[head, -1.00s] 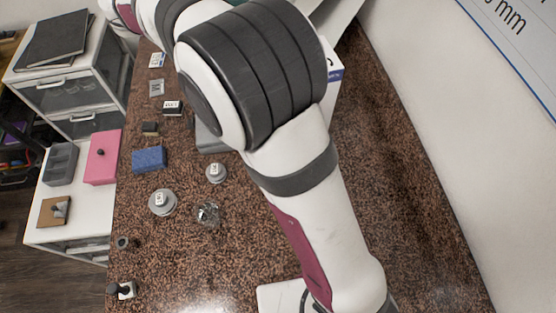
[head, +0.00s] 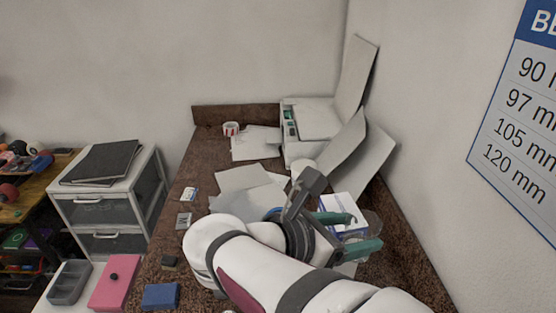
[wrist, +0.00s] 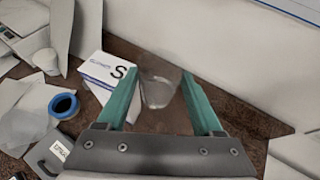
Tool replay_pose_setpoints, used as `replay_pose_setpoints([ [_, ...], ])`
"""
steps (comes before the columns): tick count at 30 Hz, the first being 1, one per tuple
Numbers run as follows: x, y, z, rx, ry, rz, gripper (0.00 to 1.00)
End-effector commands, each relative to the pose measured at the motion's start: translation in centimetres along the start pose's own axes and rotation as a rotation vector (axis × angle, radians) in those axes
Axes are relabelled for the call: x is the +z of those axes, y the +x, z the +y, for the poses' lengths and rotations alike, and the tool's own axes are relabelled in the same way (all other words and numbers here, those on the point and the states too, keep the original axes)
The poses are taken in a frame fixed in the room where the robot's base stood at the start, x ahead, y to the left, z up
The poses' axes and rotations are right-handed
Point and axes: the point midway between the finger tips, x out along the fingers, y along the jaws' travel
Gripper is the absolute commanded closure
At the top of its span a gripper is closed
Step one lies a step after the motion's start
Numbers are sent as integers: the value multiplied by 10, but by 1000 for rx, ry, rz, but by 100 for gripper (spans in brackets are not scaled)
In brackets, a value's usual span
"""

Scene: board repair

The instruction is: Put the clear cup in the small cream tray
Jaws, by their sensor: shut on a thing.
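My gripper (head: 366,230) has teal fingers and is stretched out over the counter on the right in the head view. In the wrist view my gripper (wrist: 160,76) has a clear cup (wrist: 158,92) between its fingertips, see-through and with a faint outline. The clear cup (head: 373,224) shows faintly at the fingertips in the head view, in front of a white box. I cannot surely make out a small cream tray in either current view.
The white box with blue print (head: 340,207) stands close by the fingers; it also shows in the wrist view (wrist: 104,73). A blue ring (wrist: 64,105) lies to the left. A printer (head: 305,125), loose papers (head: 243,178) and the right wall crowd the back.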

Motion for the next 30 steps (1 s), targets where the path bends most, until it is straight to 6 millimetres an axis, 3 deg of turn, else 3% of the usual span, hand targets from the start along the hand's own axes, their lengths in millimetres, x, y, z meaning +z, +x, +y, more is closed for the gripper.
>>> replay_pose_setpoints([
  [10, -7, 4, -39, -13, 8, -2, 88],
  [17, -32, 17, -38, -15, 4, -3, 88],
  [23, -68, 34, -37, -16, -2, -3, 88],
  [30, -128, 63, -38, -17, -6, -3, 88],
])
